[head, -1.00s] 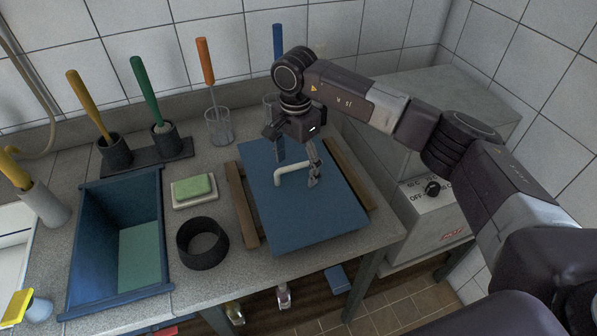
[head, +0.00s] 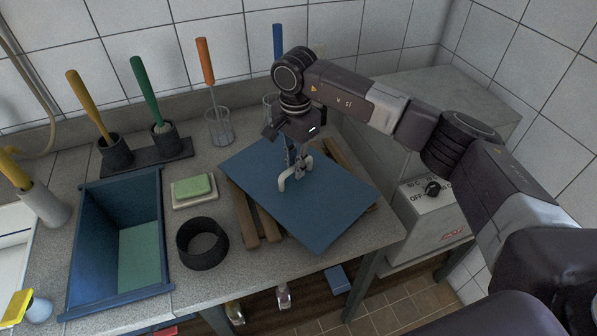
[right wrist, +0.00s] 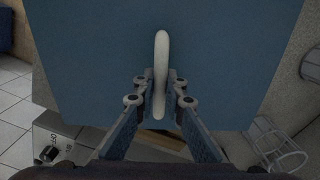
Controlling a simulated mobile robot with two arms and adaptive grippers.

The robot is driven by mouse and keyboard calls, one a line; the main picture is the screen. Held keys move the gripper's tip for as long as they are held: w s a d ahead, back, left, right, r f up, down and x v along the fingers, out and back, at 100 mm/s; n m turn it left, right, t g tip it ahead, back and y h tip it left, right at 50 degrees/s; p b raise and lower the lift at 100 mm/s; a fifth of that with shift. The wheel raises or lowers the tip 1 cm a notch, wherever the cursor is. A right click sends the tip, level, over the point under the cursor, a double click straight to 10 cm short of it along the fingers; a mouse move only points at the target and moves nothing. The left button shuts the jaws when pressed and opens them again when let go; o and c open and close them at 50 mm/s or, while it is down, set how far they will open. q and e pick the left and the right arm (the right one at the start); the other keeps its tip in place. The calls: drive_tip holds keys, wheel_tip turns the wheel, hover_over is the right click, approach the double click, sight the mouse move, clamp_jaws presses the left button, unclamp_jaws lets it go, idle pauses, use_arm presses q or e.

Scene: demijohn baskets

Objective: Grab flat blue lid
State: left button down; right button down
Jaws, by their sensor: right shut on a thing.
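The flat blue lid (head: 318,216) is a square blue board with a white bar handle (head: 290,183) on top. It lies turned at an angle over wooden strips, and whether it is lifted clear of them I cannot tell. My right gripper (head: 300,168) is above the lid, shut on the handle. In the right wrist view the fingers (right wrist: 159,101) close on both sides of the white handle (right wrist: 161,60), with the blue lid (right wrist: 95,50) filling the space beyond. My left gripper does not show.
Wooden strips (head: 240,212) lie beside and under the lid. A black ring (head: 202,243), a green sponge on a dish (head: 194,188) and a blue basin (head: 117,240) stand to the left. A grey control box (head: 437,212) is at the right. Brushes in holders line the back.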

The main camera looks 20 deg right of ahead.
drive_tip(key=shift+r, duration=0.15)
drive_tip(key=shift+r+p, duration=0.85)
drive_tip(key=shift+r, duration=1.1)
